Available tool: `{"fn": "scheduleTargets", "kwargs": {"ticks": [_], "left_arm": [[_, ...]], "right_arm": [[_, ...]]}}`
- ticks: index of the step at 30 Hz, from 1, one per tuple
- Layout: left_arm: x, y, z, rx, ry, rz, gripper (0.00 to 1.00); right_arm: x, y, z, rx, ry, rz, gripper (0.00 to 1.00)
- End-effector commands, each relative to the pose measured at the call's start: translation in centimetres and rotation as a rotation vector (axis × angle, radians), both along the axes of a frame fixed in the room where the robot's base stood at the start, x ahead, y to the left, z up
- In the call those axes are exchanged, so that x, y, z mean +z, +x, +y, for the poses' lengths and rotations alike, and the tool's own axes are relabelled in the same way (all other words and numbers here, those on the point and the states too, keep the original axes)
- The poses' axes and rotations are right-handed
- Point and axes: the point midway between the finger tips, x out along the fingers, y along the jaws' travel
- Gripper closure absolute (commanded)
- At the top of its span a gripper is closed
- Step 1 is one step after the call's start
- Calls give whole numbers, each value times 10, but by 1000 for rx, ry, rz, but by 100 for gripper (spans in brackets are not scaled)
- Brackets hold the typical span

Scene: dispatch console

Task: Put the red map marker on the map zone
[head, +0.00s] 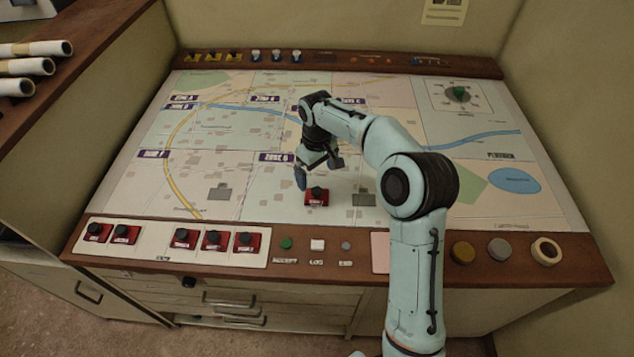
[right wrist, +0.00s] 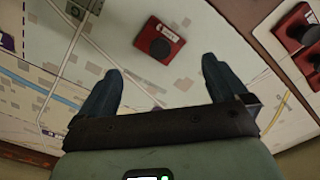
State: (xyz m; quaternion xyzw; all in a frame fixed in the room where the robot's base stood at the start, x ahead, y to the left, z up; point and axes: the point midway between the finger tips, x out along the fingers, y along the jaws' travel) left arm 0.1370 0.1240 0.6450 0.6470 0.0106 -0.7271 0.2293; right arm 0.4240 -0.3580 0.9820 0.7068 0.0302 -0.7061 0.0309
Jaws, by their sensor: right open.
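A red map marker (head: 316,197) with a dark round knob stands on the printed map (head: 335,215), to the lower right of the "ZONE 6" label. My right gripper (head: 316,176) is just behind and above it in the head view, pointing down at the map. In the right wrist view the marker (right wrist: 160,40) lies beyond the open fingertips of the gripper (right wrist: 162,70), roughly centred between them. Nothing is between the fingers, and they look apart from the marker. My left gripper is not in view.
Several other red markers (head: 213,240) sit on the white strip at the console's front left. Buttons (head: 287,243) and round knobs (head: 500,249) line the front edge. A dial (head: 460,94) is at the back right. Rolled papers (head: 36,49) lie on the left shelf.

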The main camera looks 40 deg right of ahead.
Motion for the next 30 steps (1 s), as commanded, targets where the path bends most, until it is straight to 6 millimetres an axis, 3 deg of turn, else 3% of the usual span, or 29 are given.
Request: {"fn": "scheduleTargets", "kwargs": {"ticks": [3, 8, 30], "left_arm": [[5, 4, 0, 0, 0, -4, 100], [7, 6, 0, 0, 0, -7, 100], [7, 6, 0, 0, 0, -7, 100]], "right_arm": [[21, 1, 0, 0, -1, -3, 0], [33, 0, 0, 0, 1, 0, 0], [34, 0, 0, 0, 1, 1, 0]]}}
